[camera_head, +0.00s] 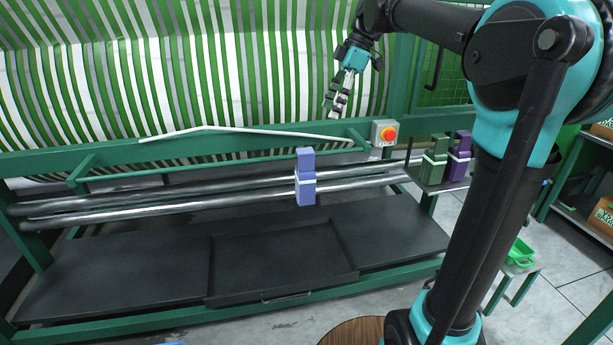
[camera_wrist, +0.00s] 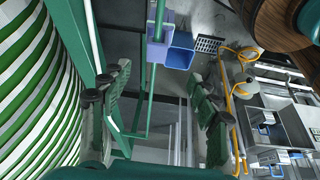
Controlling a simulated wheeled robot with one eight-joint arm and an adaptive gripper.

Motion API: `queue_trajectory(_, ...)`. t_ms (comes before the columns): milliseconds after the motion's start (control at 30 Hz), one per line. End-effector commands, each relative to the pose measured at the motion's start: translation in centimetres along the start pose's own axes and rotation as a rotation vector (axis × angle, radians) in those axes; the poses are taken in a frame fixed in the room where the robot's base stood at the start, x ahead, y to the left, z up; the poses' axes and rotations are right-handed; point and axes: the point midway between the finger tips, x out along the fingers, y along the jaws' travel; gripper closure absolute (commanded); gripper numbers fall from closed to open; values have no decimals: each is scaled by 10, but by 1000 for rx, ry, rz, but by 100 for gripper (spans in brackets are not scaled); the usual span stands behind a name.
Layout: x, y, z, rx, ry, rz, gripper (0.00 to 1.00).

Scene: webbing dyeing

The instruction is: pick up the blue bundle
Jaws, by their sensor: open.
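The blue bundle (camera_head: 305,178) is a tall violet-blue block with a pale band around its middle. It sits upright at the metal rollers, right of the middle in the head view. My gripper (camera_head: 336,106) is above it and slightly to the right, apart from it and in front of the striped webbing. In the wrist view my gripper (camera_wrist: 158,76) has its fingers spread with nothing between them. A lavender block at the top of the wrist view (camera_wrist: 160,24) looks like the bundle, but I cannot tell for certain.
Green-and-white webbing (camera_head: 220,80) hangs behind the green frame. A thin white rod (camera_head: 240,129) and a red emergency button (camera_head: 386,133) are near the bundle. Dark green (camera_head: 434,160) and purple (camera_head: 459,156) bundles stand on a side shelf. The black trays (camera_head: 130,255) below look clear.

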Motion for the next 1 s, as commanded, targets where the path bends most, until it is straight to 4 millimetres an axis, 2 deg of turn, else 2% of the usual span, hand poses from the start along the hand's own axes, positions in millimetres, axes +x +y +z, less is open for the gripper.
queue_trajectory(67, -8, 2, -9, -52, 12, -11, 39)
queue_trajectory(167, -6, 3, -14, -81, 19, -18, 39)
queue_trajectory(700, 94, 1, -14, -82, 18, -17, 39)
queue_trajectory(1000, 115, 0, -14, -81, 18, -16, 39)
